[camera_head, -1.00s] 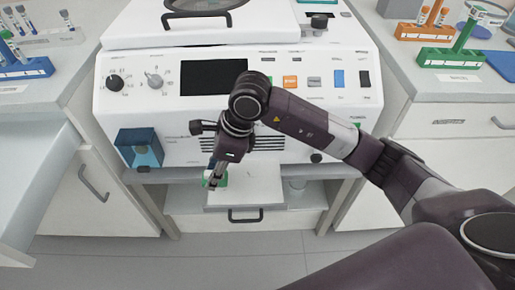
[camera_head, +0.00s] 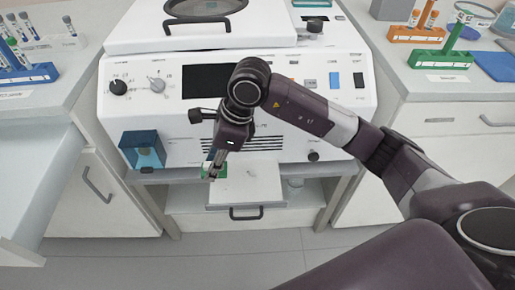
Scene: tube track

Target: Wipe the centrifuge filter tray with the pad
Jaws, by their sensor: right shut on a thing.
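The centrifuge filter tray (camera_head: 262,190) is a white flat drawer with a dark handle, pulled out below the front of the white centrifuge (camera_head: 270,135). A green pad (camera_head: 205,170) shows in part at the tray's left back edge. My right gripper (camera_head: 213,174) points down over that corner and is shut on the pad. The gripper hides much of the pad, and I cannot tell whether the pad touches the tray. My left gripper is not in view.
A blue open box (camera_head: 142,149) is mounted on the centrifuge's lower left front. Side counters hold a blue tube rack (camera_head: 28,76), an orange rack (camera_head: 416,35) and a green rack (camera_head: 440,59). The floor before the tray is clear.

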